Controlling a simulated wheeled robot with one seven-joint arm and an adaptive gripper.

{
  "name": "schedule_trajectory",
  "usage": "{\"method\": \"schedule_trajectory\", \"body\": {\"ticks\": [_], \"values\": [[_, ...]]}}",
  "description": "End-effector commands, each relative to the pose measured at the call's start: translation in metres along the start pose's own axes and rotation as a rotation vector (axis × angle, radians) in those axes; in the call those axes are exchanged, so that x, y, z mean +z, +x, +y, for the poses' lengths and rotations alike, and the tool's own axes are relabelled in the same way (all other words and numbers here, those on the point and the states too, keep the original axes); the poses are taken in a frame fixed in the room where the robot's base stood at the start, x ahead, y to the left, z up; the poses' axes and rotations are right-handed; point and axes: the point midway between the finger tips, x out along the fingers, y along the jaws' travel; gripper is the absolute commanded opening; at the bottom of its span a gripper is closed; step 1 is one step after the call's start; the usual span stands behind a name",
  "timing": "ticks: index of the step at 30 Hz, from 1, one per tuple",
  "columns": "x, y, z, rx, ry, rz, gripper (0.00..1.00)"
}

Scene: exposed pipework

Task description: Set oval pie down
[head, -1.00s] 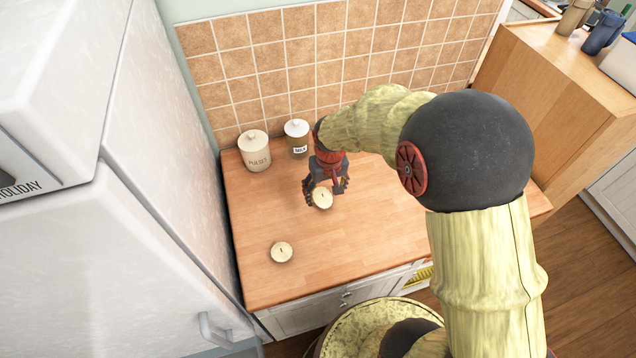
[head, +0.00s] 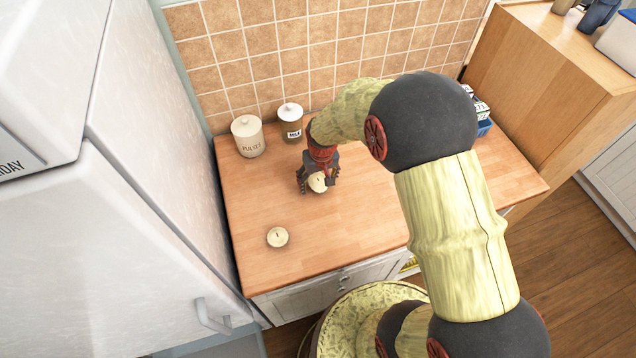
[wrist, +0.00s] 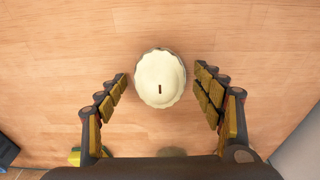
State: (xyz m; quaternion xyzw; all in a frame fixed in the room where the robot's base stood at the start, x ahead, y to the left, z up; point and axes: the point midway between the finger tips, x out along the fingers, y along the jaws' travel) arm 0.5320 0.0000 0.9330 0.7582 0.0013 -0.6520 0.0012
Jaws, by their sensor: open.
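A small pale pie (head: 318,183) with a dark slit on top is on the wooden worktop (head: 355,225), beneath my gripper (head: 318,186). In the wrist view the pie (wrist: 160,78) looks slightly oval and lies between the fingertips, toward their far end. My gripper (wrist: 161,88) is open, with a clear gap on each side of the pie. A second, similar pie (head: 277,237) rests nearer the front left of the worktop.
A cream PULSES jar (head: 248,137) and a white-lidded glass jar (head: 290,124) stand at the back by the tiled wall. A white fridge (head: 150,180) borders the left. The worktop's front middle is clear. A blue box (head: 484,127) sits back right.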

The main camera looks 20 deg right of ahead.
Motion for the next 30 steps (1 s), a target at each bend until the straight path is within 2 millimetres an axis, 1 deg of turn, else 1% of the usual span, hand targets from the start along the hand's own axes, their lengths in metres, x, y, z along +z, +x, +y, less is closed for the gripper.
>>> {"method": "schedule_trajectory", "body": {"ticks": [2,30], "values": [[0.0001,-0.0002,-0.0001,0.000,0.000,0.000,0.66],[-0.0001,-0.0006,0.0000,0.000,0.000,0.000,0.12]]}}
